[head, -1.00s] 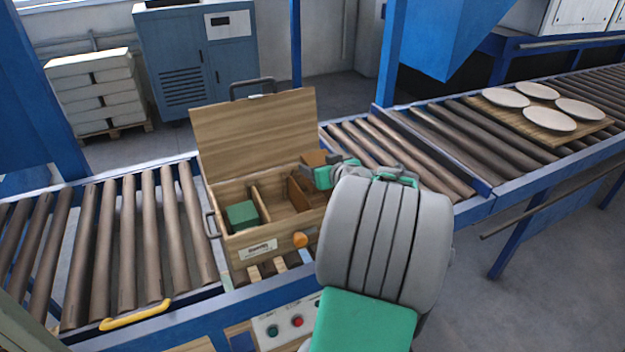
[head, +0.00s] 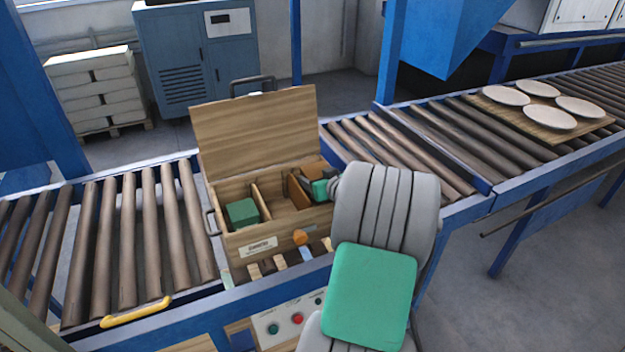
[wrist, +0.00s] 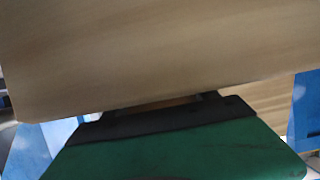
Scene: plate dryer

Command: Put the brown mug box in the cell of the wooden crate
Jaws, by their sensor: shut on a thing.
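The wooden crate (head: 222,237) stands on the roller conveyor with its lid open at the back. A green box (head: 242,213) sits in its left cell, and the middle cell looks empty. My gripper (head: 318,181) is shut on the brown mug box (head: 314,168) at the crate's right cell. The box's top shows, but its lower part is hidden by the crate and gripper, so I cannot tell whether it touches the bottom. In the wrist view, a broad wooden surface fills the top, above green and black parts of my gripper.
A board with several white plates (head: 549,123) lies on the right conveyor. Rollers left of the crate are clear. A button panel (head: 285,322) is below.

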